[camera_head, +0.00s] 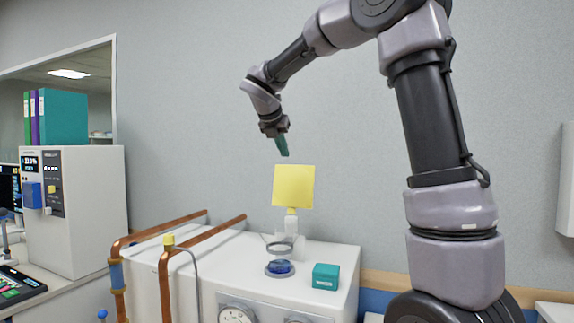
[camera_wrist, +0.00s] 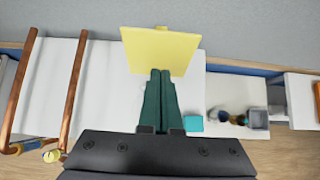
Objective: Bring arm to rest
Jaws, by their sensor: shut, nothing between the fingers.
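My arm rises at the right of the head view and bends over to the left. My gripper (camera_head: 284,150) hangs in the air, pointing down, above and slightly in front of a yellow square panel (camera_head: 293,186). In the wrist view my gripper (camera_wrist: 160,74) shows two dark green fingers lying side by side, shut with nothing between them. The fingertips overlap the yellow panel (camera_wrist: 160,48) in that view; in the head view they are apart from it.
A white cabinet (camera_head: 235,262) below carries a ring stand with a blue dish (camera_head: 280,267) and a teal box (camera_head: 326,276). Copper pipes (camera_head: 178,242) run along its left. A white instrument (camera_head: 88,200) with binders (camera_head: 62,117) stands farther left. Air around my gripper is clear.

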